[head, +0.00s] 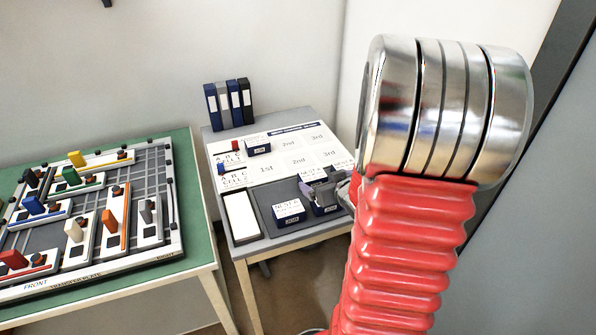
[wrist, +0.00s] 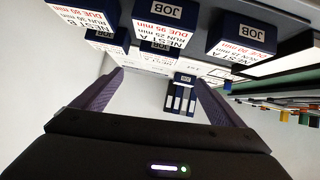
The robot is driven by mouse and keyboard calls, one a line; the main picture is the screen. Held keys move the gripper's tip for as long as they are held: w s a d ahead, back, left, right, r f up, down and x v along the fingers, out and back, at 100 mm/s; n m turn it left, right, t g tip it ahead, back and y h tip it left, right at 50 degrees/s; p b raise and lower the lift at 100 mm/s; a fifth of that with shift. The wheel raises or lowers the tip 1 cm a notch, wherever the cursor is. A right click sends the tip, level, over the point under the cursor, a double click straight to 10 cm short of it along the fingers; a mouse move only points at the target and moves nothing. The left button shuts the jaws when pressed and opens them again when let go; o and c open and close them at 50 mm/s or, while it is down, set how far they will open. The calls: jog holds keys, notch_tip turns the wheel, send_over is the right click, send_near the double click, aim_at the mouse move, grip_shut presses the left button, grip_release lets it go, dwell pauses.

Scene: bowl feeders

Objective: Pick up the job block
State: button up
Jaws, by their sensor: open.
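Several dark blue job blocks with white printed tops and JOB labels stand on the grey table. In the head view one job block (head: 289,212) is at the front, another (head: 325,210) is just right of it, and a further one (head: 258,147) is at the back left. My gripper (head: 322,190) is over the right-hand blocks and partly hides them. In the wrist view my gripper (wrist: 160,76) is open, with nothing held between its fingers. A block marked NEST A (wrist: 160,32) is above the gap in the picture, with one block to either side (wrist: 87,18) (wrist: 243,40).
A white printed sheet (head: 268,172) marked 1st, 2nd and 3rd covers the table's back part. Binders (head: 228,103) stand behind it. A white tray (head: 241,218) is at the table's left front. A green table (head: 187,190) holds a board of colored pieces at left.

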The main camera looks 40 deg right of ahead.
aim_at(314, 177)
jog(key=shift+s+d+f+t+y, duration=0.2)
jog(key=shift+s+d+f, duration=0.1)
jog(key=shift+f, duration=0.3)
jog(key=shift+s+d+f+t+y, duration=0.1)
jog(key=shift+s+d+f+t, duration=0.15)
jog(key=shift+f, duration=0.3)
jog(key=shift+x, duration=4.3)
jog(key=shift+d, duration=0.1)
jog(key=shift+x, duration=2.6)
jog(key=shift+r, duration=0.1)
jog(key=shift+c, duration=0.2)
